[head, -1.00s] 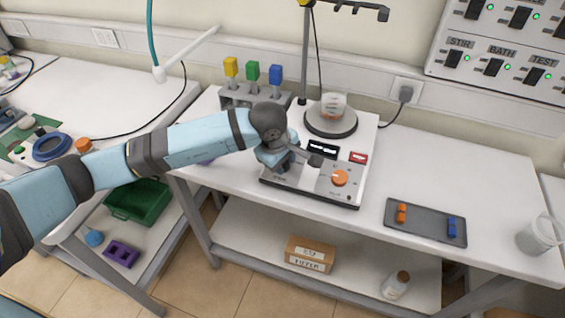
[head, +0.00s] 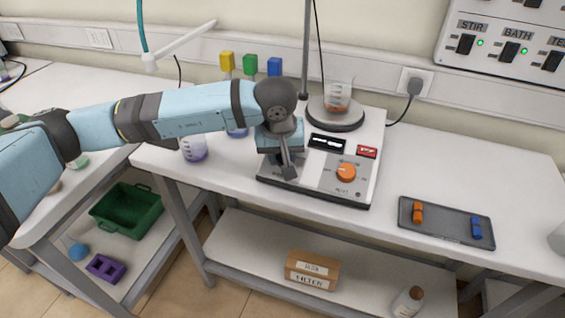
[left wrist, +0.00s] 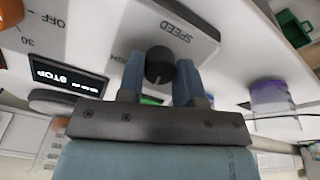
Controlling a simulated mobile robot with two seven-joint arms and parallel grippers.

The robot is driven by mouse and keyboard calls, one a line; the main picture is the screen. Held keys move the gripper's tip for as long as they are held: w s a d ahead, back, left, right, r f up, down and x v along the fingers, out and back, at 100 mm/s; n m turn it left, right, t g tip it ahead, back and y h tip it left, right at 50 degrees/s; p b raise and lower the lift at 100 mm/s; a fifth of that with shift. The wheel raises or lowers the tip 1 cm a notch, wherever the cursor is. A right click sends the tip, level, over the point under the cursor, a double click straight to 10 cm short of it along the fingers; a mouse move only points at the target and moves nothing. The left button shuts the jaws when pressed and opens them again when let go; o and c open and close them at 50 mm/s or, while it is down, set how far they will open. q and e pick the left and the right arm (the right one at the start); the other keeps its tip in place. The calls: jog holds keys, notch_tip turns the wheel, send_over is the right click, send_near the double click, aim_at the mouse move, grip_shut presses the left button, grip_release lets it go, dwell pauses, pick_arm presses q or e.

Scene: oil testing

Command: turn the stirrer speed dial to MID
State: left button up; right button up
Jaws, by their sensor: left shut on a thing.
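The stirrer (head: 318,196) is a white box with a round top plate at its back and a beaker (head: 338,98) on that plate. The black speed dial (left wrist: 159,66) shows in the left wrist view, between the two blue fingers of my left gripper (left wrist: 160,82). The gripper is shut on it. The word SPEED is printed beside it, and another label is partly hidden by a finger. I cannot read the dial's pointer. In the head view my left gripper (head: 288,168) is over the left part of the front panel and hides the dial. My right gripper is out of view.
An orange knob (head: 346,172), a display (head: 327,143) and a red switch (head: 367,152) are close by on the panel. A grey tray (head: 446,222) lies at the right, with clear table between.

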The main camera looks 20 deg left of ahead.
pick_arm(q)
jog(key=shift+m+b, duration=0.5)
jog(key=shift+m, duration=0.2)
jog(key=o, duration=0.8)
jog(key=shift+c, duration=0.2)
jog(key=shift+o, duration=0.9)
